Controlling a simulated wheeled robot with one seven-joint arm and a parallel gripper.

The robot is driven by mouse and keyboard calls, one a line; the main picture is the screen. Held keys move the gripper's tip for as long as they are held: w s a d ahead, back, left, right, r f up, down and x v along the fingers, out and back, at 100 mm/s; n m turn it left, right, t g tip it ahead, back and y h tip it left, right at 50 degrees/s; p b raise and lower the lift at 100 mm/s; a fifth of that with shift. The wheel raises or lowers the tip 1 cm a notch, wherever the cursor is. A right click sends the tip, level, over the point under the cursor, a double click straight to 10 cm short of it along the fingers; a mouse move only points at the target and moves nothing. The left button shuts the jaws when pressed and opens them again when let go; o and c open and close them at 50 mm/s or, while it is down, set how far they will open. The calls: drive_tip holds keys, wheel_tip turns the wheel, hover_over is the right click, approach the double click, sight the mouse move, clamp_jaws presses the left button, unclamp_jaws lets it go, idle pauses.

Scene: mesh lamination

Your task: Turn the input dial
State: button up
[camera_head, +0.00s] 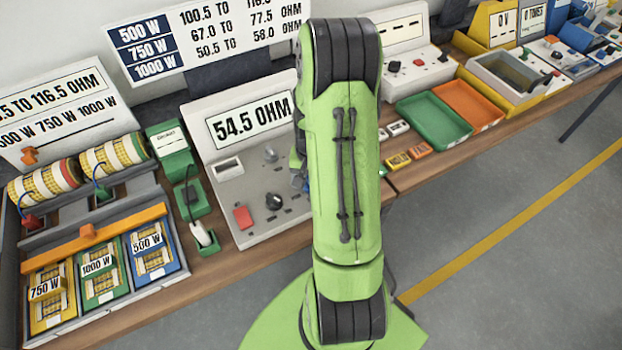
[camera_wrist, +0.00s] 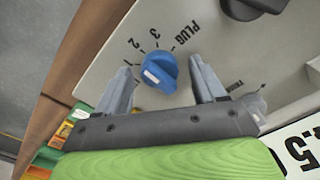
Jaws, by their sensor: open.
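The input dial (camera_wrist: 160,66) is a blue knob with a white mark on a grey panel, seen in the wrist view. The labels 1, 2, 3 and PLUG curve around it. Its white mark lies on the side nearer the 1; the exact setting is hard to tell. My gripper (camera_wrist: 160,74) is open, with one grey finger on each side of the dial. Contact with the dial cannot be told. In the head view my green arm covers most of the dial's area. The tester panel (camera_head: 236,190) there has a display (camera_head: 250,121) reading 54.5 OHM.
A black knob (camera_head: 273,202) and a red button (camera_head: 243,217) stand on the same panel. Left are a green stand (camera_head: 170,140) and a tray with 750 W, 1000 W and 500 W mesh pieces. Green (camera_head: 433,120) and orange (camera_head: 468,103) trays lie right.

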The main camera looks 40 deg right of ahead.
wheel_tip(320, 180, up, 16)
drive_tip(key=p, duration=0.2)
drive_tip(key=shift+p, duration=0.35)
drive_tip(key=shift+f, duration=0.15)
drive_tip(key=a+r+n+t, duration=0.2)
drive_tip(key=a+r+n, duration=0.1)
drive_tip(key=a+r, duration=0.4)
drive_tip(key=s+a+r+n+t, duration=0.3)
drive_tip(key=s+a+n, duration=0.4)
drive_tip(key=s+a, duration=0.4)
drive_tip(key=shift+a+r+t, duration=0.3)
drive_tip(key=shift+a+r, duration=0.4)
drive_tip(key=shift+a, duration=0.4)
